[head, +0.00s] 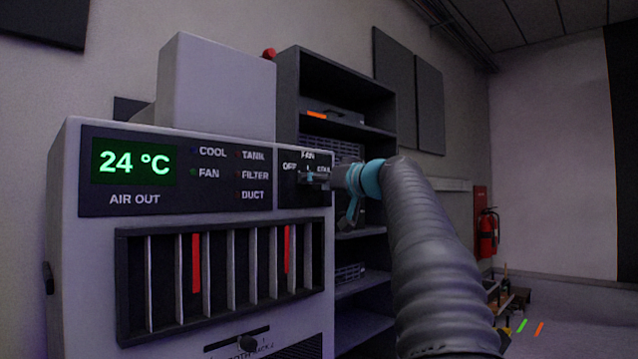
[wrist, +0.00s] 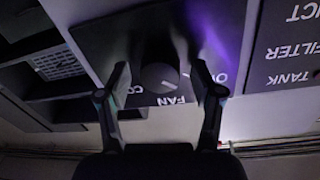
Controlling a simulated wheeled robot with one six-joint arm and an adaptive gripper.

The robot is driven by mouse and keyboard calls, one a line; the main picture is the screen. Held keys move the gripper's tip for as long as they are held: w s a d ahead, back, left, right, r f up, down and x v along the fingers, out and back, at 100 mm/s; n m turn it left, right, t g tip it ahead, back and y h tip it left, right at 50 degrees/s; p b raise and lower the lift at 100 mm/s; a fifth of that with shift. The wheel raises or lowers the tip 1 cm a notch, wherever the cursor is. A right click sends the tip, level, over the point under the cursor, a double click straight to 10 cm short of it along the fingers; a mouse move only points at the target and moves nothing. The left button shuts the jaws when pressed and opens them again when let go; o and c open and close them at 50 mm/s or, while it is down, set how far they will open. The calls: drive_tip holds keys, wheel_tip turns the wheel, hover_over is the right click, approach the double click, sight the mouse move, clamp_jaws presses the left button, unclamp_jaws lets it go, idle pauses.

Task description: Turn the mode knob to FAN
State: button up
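The mode knob (wrist: 160,77) is a dark round knob on a black label plate (wrist: 125,40). In the wrist view, which sees the panel upside down, its white pointer line points to the lower right, between the FAN label (wrist: 172,100) and the partly hidden OFF label (wrist: 220,84). My gripper (wrist: 160,78) is open, with one finger on each side of the knob and a visible gap to each. In the head view my gripper (head: 322,177) is at the plate and covers the knob and part of the right-hand label.
The grey unit has a display (head: 134,162) reading 24 °C, with a green lamp beside FAN. Below are a vent (head: 220,270) with red strips and a slider (head: 247,343). A dark shelf rack (head: 345,90) stands behind. A red extinguisher (head: 488,232) hangs at the right.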

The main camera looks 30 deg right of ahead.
drive_tip(key=c, duration=0.9)
drive_tip(key=shift+r+m, duration=0.1)
drive_tip(key=shift+m, duration=0.2)
drive_tip(key=shift+r+m+g+p, duration=0.1)
drive_tip(key=shift+m+g+p, duration=0.3)
drive_tip(key=shift+m+p, duration=3.2)
drive_tip(key=shift+m+b, duration=0.75)
drive_tip(key=shift+m, duration=0.25)
drive_tip(key=o, duration=1.1)
drive_tip(key=shift+o, duration=0.2)
